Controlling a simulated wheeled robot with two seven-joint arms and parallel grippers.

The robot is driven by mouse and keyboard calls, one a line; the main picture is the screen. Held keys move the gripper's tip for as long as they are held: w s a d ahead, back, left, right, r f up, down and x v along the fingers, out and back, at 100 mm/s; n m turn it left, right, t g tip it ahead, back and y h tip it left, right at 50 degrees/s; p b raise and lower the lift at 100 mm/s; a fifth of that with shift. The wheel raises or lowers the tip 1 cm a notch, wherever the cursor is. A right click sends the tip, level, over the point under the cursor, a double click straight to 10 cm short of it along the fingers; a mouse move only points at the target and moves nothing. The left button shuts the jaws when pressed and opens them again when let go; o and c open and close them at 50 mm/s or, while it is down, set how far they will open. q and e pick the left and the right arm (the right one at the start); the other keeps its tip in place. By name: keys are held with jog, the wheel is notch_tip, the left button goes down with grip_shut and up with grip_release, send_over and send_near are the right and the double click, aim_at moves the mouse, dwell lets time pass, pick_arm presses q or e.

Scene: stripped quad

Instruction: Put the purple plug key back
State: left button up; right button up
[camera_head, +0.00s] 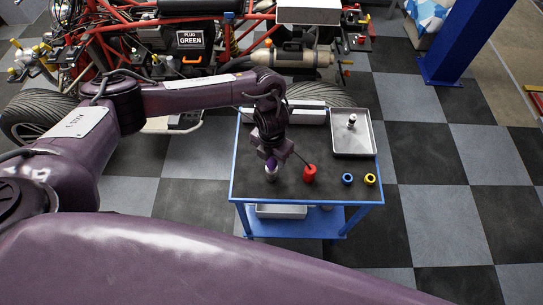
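A small purple piece (271,165), which looks like the plug key, shows at the near left part of the blue-framed cart's dark top (320,192), with a pale lower part. My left gripper (274,156) points down right over it. The fingers overlap the purple piece in this view, so I cannot tell whether they are open around it or shut on it. My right gripper is not in view.
A red piece (310,174) stands close right of the gripper. A blue ring (347,179) and a yellow ring (370,179) lie further right. A metal tray (370,150) holds a small piece (351,121).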

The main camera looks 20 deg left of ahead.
pick_arm(q)
jog(key=shift+r, duration=0.45)
notch_tip(320, 180, up, 3)
jog(key=shift+w+r+b, duration=0.1)
jog(key=shift+b, duration=0.35)
notch_tip(320, 180, up, 8)
jog(key=p, duration=0.1)
jog(key=shift+r, duration=0.1)
